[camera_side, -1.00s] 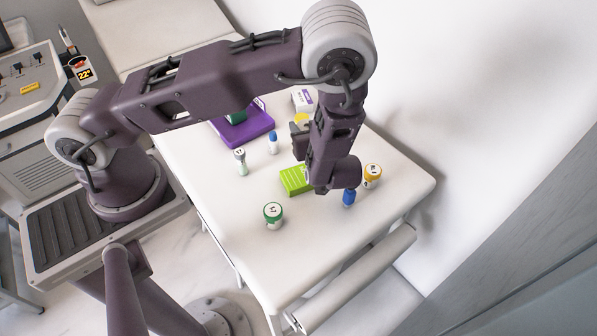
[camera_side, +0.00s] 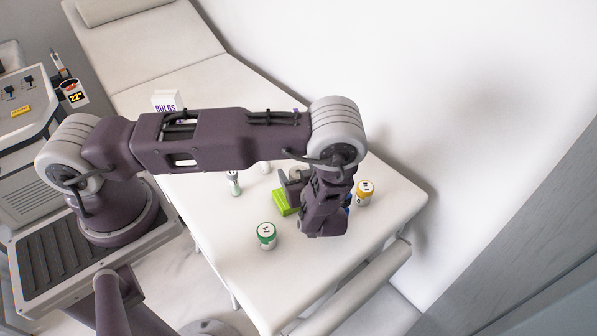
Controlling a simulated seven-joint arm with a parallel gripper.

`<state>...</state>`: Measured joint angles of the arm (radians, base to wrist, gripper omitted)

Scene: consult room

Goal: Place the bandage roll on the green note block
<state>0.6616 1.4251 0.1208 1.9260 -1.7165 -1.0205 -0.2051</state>
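The bright green note block (camera_side: 280,205) lies on the white padded table, partly covered by my wrist and gripper. My gripper (camera_side: 288,186) is low, at or just above the far right part of the block. A small grey-beige shape shows by the fingers, but I cannot tell whether it is the bandage roll or part of my gripper. The bandage roll is not clearly seen anywhere. The finger gap is too small and too hidden to read.
A green-capped bottle (camera_side: 266,235) stands in front of the block. A yellow-capped bottle (camera_side: 364,192) stands right of my wrist, with a blue item mostly hidden beside it. A small vial (camera_side: 233,183) stands to the left. A white BULBS box (camera_side: 167,102) is behind my arm.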

